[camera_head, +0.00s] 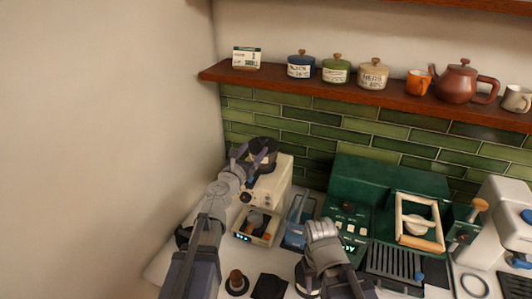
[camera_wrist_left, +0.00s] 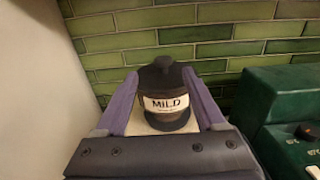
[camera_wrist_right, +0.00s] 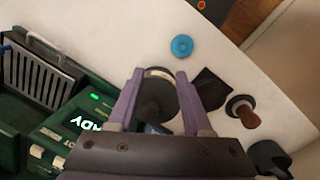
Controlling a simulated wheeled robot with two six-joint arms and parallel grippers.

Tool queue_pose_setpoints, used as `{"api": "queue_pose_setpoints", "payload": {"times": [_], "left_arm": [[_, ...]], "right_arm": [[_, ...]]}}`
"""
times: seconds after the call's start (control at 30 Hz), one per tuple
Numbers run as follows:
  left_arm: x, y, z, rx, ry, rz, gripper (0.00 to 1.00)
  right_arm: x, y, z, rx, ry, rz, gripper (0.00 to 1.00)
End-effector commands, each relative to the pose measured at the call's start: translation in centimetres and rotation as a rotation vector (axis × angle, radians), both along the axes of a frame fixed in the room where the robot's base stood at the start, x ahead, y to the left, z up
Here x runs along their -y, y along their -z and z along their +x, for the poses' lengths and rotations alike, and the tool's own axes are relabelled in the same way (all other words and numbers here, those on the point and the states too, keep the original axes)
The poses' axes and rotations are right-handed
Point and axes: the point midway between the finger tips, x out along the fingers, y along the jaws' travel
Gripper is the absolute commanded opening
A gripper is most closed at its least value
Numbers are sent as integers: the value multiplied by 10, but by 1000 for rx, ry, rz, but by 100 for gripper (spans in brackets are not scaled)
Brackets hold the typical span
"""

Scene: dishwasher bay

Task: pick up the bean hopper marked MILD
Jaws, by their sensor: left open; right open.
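The bean hopper marked MILD (camera_wrist_left: 166,103) is a dark, lidded container with a white label, upright in the left wrist view. In the head view the dark hopper (camera_head: 263,148) sits on top of a cream grinder (camera_head: 272,185) at the back left, partly covered by my left gripper (camera_head: 247,160). In the left wrist view my left gripper (camera_wrist_left: 160,75) is open, with one purple finger on each side of the hopper. I cannot tell whether they touch it. My right gripper (camera_wrist_right: 159,76) is open above the counter, with a dark round item (camera_wrist_right: 157,98) showing between its fingers.
A green espresso machine (camera_head: 375,185) stands right of the grinder. A wooden shelf (camera_head: 400,97) above holds jars, a teapot (camera_head: 456,83) and cups. A wall closes off the left. A blue disc (camera_wrist_right: 182,46) and a wooden-handled tamper (camera_wrist_right: 243,111) lie on the white counter.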

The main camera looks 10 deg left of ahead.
Motion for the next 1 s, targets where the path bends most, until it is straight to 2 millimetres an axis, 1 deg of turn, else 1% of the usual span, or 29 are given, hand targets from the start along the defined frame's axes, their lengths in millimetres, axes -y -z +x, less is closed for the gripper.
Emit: {"api": "queue_pose_setpoints", "payload": {"times": [0.13, 0.3, 0.47, 0.57, 0.83, 0.9, 1.0], "left_arm": [[1, 0, 8, 0, 0, 0, 72], [5, 0, 25, 0, 0, 1, 72], [6, 1, 27, 0, 0, 2, 72], [8, 1, 33, 0, 1, 2, 72], [18, 3, 70, 0, 1, 2, 72], [20, 3, 76, 0, 1, 2, 72], [20, 3, 77, 0, 1, 2, 72]], "right_arm": [[0, 0, 0, 0, 0, 0, 50], [0, 0, 0, 0, 0, 0, 50], [0, 0, 0, 0, 0, 0, 50], [0, 1, 0, 0, 0, 0, 50], [0, 3, 0, 0, -1, 0, 50], [0, 3, 0, 0, -1, 0, 50], [0, 3, 0, 0, -1, 0, 50]]}}
